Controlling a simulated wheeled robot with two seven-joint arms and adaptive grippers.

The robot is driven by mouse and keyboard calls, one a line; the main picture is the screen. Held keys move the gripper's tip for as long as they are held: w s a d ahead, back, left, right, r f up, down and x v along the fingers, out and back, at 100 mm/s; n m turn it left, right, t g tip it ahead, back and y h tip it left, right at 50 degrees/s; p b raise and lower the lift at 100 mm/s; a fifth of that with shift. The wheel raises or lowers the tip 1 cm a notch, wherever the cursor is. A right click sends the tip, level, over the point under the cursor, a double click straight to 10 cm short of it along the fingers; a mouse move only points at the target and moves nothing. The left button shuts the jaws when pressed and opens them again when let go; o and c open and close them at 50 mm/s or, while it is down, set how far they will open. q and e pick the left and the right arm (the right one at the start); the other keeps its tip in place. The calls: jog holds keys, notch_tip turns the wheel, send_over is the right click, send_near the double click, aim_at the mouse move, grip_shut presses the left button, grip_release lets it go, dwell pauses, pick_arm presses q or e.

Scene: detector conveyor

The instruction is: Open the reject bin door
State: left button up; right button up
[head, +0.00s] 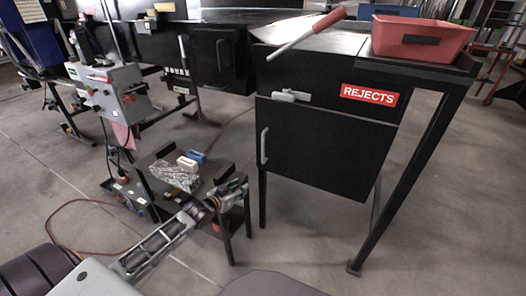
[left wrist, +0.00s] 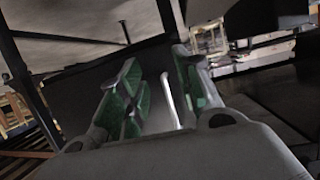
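The black reject bin door (head: 325,150) is in the head view, below the white-on-red REJECTS label. It looks closed against the black cabinet. A pale vertical handle (head: 264,146) is at its left edge, and a grey latch (head: 291,96) is near its top left. My left gripper (head: 236,187) is left of the door, lower than the handle and apart from it. In the left wrist view, its green-padded fingers (left wrist: 156,68) are spread, with a pale bar (left wrist: 170,98), seemingly the handle, showing beyond and between them. No contact shows. My right gripper is out of view.
A small black cart (head: 165,155) with blue and white items stands behind my left gripper. A slanted leg (head: 405,190) stands right of the door. The floor in front is clear.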

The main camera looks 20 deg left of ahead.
pick_arm(q)
jog(key=w+r+m+t+h+b, duration=0.1)
jog(key=w+r+t+h+b, duration=0.1)
jog(key=r, duration=1)
jog(key=shift+w+d+t+h+b, duration=0.15)
jog(key=shift+w+t+h+b, duration=0.15)
jog(key=shift+w+t+b, duration=0.3)
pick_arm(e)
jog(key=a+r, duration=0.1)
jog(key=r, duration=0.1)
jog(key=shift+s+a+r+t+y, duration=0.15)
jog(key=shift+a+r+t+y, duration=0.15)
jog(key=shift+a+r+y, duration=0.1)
pick_arm(q)
jog(key=shift+f, duration=0.1)
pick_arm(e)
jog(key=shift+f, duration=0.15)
pick_arm(q)
jog(key=b+x, duration=0.4)
jog(key=x, duration=0.9)
jog(key=shift+w+d+b, duration=0.1)
jog(key=shift+w+b, duration=0.1)
jog(key=shift+b, duration=0.1)
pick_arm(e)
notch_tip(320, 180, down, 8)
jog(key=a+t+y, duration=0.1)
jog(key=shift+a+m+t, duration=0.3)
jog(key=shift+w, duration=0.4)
